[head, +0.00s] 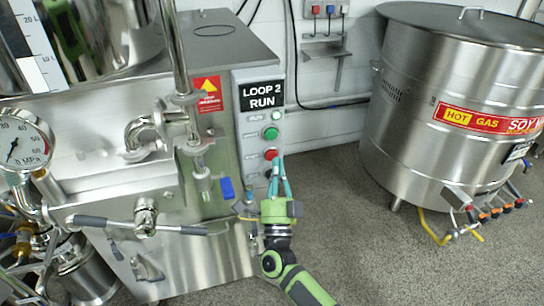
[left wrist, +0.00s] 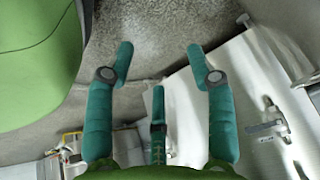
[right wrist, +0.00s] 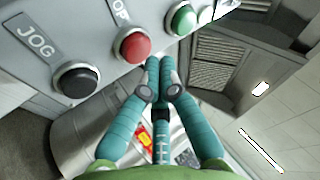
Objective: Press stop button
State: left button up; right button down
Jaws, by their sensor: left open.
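The red stop button (head: 270,154) sits on the grey control panel (head: 248,157), below the green run button (head: 270,132) and above a black button. The right wrist view shows the red button (right wrist: 133,44) between the black JOG button (right wrist: 77,79) and the green one (right wrist: 183,19). My right gripper (head: 277,160) is shut and empty, its teal fingertips together close beside the red button. I cannot tell whether they touch it. My left gripper (left wrist: 160,58) is open and empty, seen only in the left wrist view.
A steel soy milk vat (head: 420,120) stands at right. Bare floor (head: 370,250) lies between.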

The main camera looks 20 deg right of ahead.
jog(key=shift+w, duration=0.1)
dwell(0.7)
jog(key=shift+w+b, duration=0.35)
